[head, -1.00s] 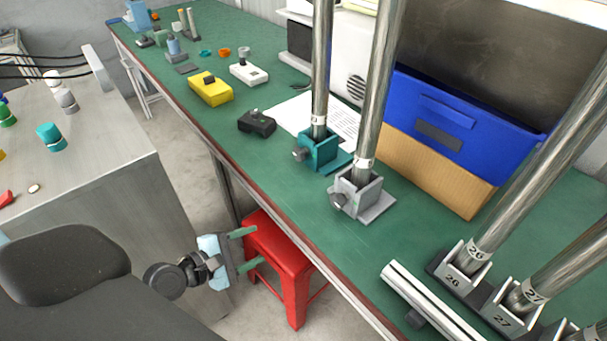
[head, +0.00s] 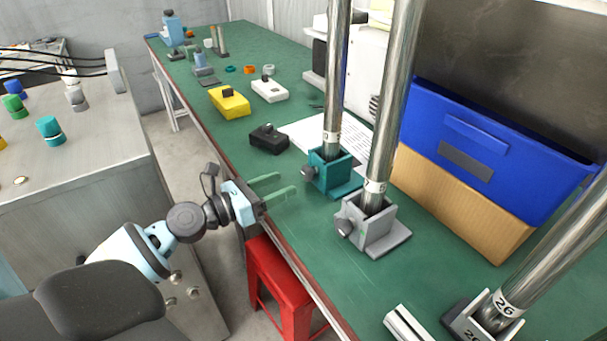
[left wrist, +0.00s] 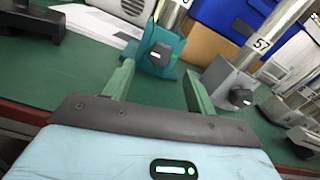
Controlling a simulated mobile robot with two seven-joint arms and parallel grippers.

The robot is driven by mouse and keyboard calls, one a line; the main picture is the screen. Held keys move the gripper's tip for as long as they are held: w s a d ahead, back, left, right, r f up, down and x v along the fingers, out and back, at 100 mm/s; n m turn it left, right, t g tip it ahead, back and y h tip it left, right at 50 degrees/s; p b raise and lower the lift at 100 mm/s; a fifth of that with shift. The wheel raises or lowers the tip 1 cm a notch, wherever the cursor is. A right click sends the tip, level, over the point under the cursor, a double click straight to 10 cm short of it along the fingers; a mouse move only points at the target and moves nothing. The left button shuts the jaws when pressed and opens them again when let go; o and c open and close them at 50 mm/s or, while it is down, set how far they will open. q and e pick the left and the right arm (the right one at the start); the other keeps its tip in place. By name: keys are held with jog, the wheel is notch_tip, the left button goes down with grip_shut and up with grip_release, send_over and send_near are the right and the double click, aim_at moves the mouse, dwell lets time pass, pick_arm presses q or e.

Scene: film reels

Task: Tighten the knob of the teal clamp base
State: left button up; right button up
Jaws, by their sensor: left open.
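The teal clamp base (head: 330,175) stands on the green bench and holds an upright metal pole (head: 336,90). Its dark knob (head: 308,172) faces the bench's front edge. In the left wrist view the teal base (left wrist: 172,52) and its knob (left wrist: 160,54) show beyond the fingers, a little right of the left finger. My left gripper (head: 281,187) is open and empty over the bench edge, its green fingers pointing at the bench, short of the knob and apart from it. My right gripper is in neither view.
A grey clamp base (head: 372,228) with its own pole and knob stands close to the right of the teal one. A red stool (head: 275,285) stands below the edge.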

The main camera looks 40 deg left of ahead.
aim_at(305, 175)
pick_arm(q)
jog(key=shift+p+x, duration=0.3)
jog(key=shift+x, duration=3.15)
jog(key=c, duration=1)
jog(key=shift+m, duration=0.3)
jog(key=m, duration=0.3)
jog(key=shift+m, duration=1.6)
